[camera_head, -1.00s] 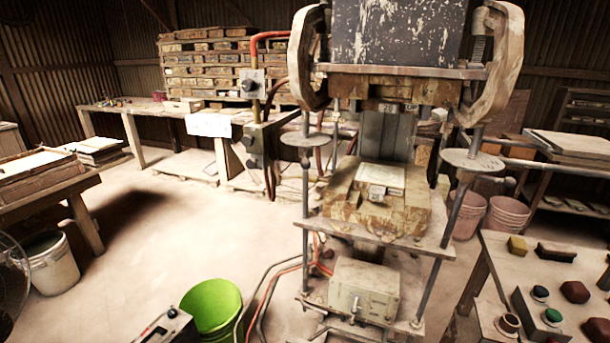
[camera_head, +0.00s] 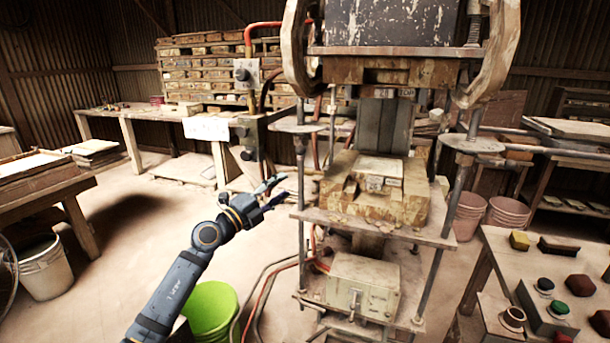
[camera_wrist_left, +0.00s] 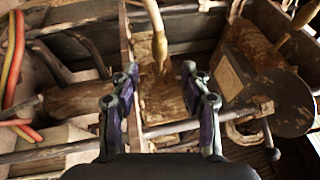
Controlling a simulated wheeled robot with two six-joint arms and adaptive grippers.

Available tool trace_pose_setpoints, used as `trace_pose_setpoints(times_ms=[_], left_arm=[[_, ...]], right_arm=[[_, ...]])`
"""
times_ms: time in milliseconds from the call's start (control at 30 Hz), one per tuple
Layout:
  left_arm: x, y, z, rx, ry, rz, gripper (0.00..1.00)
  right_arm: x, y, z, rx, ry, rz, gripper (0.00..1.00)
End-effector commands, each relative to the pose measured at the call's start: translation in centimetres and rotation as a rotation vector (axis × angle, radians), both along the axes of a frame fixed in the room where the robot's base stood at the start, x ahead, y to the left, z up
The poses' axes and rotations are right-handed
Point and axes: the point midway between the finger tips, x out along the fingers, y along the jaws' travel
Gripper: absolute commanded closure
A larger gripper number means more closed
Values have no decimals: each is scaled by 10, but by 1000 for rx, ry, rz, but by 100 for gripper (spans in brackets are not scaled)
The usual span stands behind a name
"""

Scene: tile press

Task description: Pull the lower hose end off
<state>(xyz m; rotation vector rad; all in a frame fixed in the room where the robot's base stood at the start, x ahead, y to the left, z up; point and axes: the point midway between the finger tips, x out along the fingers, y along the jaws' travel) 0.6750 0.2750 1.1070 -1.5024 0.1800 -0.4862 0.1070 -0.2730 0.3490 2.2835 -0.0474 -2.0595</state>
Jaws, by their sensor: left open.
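My left gripper (camera_head: 280,190) is open and empty, beside the left post of the tile press (camera_head: 392,200). In the left wrist view its two fingers (camera_wrist_left: 160,72) stand apart. A pale tube with a thicker end (camera_wrist_left: 158,45) comes down from the top toward the gap between them; I cannot tell whether it is the lower hose end. Red-orange hoses (camera_head: 266,293) run from the floor to the lower part of the press, and their attachment is hard to make out. Red and yellow hoses (camera_wrist_left: 14,60) also show at the left of the wrist view. My right gripper is out of view.
A green bucket (camera_head: 213,303) stands on the floor behind my left forearm. A grey box (camera_head: 362,287) sits on the press's lower shelf. A control table (camera_head: 495,262) with coloured buttons is at right. Open floor (camera_head: 140,235) lies left of the press.

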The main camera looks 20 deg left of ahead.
Motion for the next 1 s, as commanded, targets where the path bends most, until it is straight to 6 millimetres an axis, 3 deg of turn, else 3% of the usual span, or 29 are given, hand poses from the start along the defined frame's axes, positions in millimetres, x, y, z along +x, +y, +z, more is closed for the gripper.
trace_pose_setpoints(times_ms=[167, 600, 1000], left_arm=[[8, -3, 3, -3, -1, 1, 53], [82, -38, 17, -5, 0, 1, 53], [94, -43, 18, -1, 1, 1, 53]], right_arm=[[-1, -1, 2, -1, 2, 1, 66], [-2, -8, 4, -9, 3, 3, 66], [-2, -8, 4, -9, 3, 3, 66]])
